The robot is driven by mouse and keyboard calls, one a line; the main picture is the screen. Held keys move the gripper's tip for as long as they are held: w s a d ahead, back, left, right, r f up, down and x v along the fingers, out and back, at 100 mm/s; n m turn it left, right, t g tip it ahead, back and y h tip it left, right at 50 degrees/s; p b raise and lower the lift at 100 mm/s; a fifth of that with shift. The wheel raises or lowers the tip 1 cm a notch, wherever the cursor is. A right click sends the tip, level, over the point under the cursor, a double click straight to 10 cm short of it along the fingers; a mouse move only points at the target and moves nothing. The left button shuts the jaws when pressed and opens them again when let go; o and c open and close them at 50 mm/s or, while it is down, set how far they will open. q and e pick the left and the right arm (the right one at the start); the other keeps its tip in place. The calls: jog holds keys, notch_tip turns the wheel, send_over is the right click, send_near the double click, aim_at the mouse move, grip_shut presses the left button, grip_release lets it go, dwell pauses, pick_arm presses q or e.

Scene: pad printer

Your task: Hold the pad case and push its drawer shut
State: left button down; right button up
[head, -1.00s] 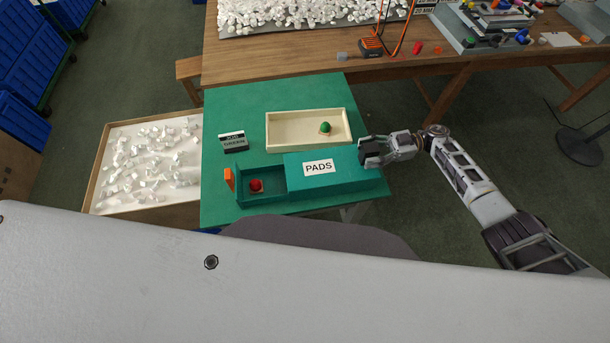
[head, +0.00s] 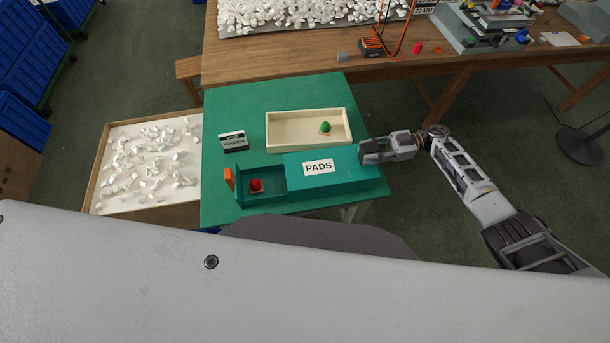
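The teal pad case (head: 340,180) with a white PADS label lies near the front edge of the green table. Its drawer (head: 278,183) sticks out to the left, with an orange handle (head: 229,179) at its left end. A red pad (head: 257,186) sits in the drawer. My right gripper (head: 364,154) is at the case's far right corner, with its fingers close together; whether it touches or grips the case is unclear. My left gripper is not in view.
A cream tray (head: 275,144) with a green pad (head: 325,127) stands behind the case. A JOB GREEN sign (head: 233,141) stands at the left of the green table (head: 225,102). A box of white parts (head: 101,190) is left of the table.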

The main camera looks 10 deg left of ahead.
jog(key=shift+r, duration=0.1)
grip_shut()
jog(key=shift+f, duration=0.25)
jog(key=shift+s+f, duration=0.1)
dwell(0.4)
jog(key=shift+f, duration=0.15)
